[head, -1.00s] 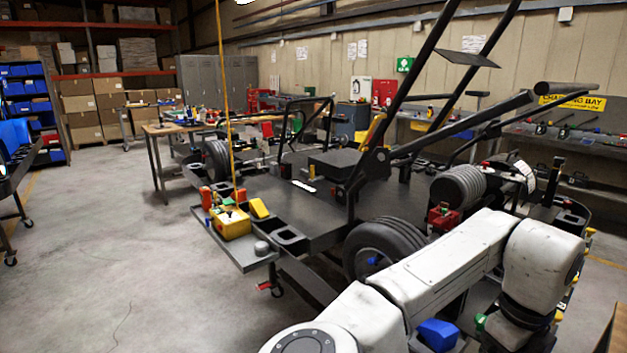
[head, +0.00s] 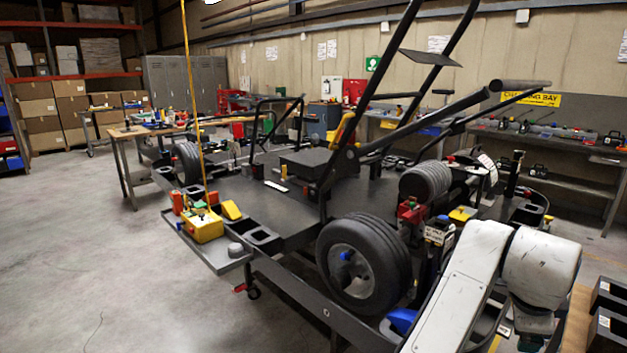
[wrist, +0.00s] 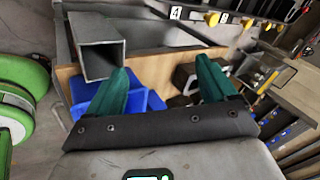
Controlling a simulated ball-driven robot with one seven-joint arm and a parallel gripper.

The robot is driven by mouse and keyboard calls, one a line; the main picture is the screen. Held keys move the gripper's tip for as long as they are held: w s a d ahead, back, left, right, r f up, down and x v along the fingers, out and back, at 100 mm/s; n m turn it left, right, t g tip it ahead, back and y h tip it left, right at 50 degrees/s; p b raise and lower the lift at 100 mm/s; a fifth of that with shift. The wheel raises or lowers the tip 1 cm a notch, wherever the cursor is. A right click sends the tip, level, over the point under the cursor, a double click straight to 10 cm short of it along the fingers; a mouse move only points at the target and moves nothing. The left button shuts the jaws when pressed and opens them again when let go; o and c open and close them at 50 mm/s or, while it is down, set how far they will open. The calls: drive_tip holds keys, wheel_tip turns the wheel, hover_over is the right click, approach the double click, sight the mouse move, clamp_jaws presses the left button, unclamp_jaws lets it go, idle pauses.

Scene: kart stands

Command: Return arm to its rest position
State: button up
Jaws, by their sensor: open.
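My gripper (wrist: 160,90) shows in the wrist view with its two green fingers spread apart and nothing between them. Beyond the fingers are a wooden surface and a blue bin (wrist: 140,103), which the left finger partly covers. The open end of a grey square tube (wrist: 97,58) is just past the left finger; I cannot tell whether they touch. In the head view my white arm (head: 480,270) is folded at the lower right, and the gripper itself cannot be made out there.
A kart frame on a stand with a large wheel (head: 350,262) is close to the left of my arm. A yellow box (head: 204,226) sits on its side tray. Dark bins (head: 608,325) stand at the lower right. Open concrete floor (head: 90,250) lies at the left.

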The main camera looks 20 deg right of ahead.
drive_tip(key=s+a+f+n+t+y, duration=0.2)
drive_tip(key=s+a+f+n+y, duration=0.1)
drive_tip(key=a+f+n, duration=0.9)
drive_tip(key=s+a+f+n+t+y, duration=0.1)
drive_tip(key=s+a+f+n+y, duration=0.15)
drive_tip(key=a+f+n, duration=0.85)
drive_tip(key=s+a+f+n+g, duration=0.1)
drive_tip(key=s+f+n+g, duration=0.2)
drive_tip(key=s, duration=0.7)
drive_tip(key=shift+s+a+f+n+g+y, duration=0.15)
drive_tip(key=shift+s+a+n+g+y, duration=0.15)
drive_tip(key=shift+n+g, duration=0.3)
drive_tip(key=shift+c, duration=0.3)
